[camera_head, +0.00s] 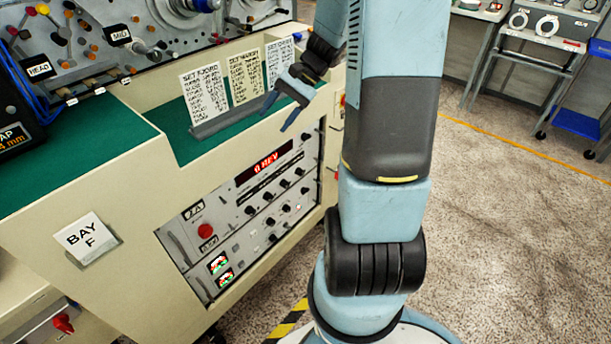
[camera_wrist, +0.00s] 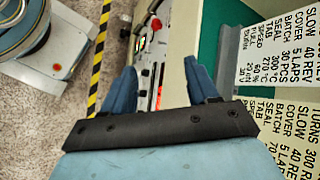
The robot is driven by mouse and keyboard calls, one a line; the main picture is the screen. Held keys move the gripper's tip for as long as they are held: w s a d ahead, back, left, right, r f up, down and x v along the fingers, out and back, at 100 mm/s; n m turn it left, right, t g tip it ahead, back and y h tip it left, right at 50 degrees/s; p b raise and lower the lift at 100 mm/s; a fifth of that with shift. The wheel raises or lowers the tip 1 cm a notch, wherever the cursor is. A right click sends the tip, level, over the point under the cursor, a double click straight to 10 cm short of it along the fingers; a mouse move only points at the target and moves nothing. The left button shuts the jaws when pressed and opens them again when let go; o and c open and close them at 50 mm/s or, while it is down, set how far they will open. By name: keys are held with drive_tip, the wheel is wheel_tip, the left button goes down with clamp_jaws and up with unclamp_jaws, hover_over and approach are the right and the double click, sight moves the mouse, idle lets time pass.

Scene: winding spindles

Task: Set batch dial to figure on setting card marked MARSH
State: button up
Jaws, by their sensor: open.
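The control panel (camera_head: 250,215) carries several black knobs (camera_head: 268,196) and a red display (camera_head: 265,163). I cannot tell which is the batch dial. My gripper (camera_head: 277,116) (camera_wrist: 164,74) is open and empty, above the panel's top edge, in front of the cards.
A green worktop (camera_head: 75,150) lies left of the rack. A red button (camera_head: 205,231) and two meters sit at the panel's left. The floor (camera_head: 500,220) to the right is clear.

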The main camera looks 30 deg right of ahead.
drive_tip(key=w+d+f+m+t+y, duration=0.35)
drive_tip(key=d+f+m, duration=0.3)
drive_tip(key=f, duration=0.45)
drive_tip(key=w+d+f+m+t+y, duration=0.25)
drive_tip(key=d+f+m+t, duration=0.35)
drive_tip(key=f, duration=0.5)
drive_tip(key=m+t+h, duration=0.7)
drive_tip(key=m+h, duration=0.1)
drive_tip(key=m, duration=0.2)
approach(303, 174)
drive_tip(key=x, duration=0.8)
drive_tip(key=shift+w+a, duration=0.15)
drive_tip(key=shift+a, duration=0.05)
drive_tip(key=shift+d, duration=0.15)
drive_tip(key=c, duration=1)
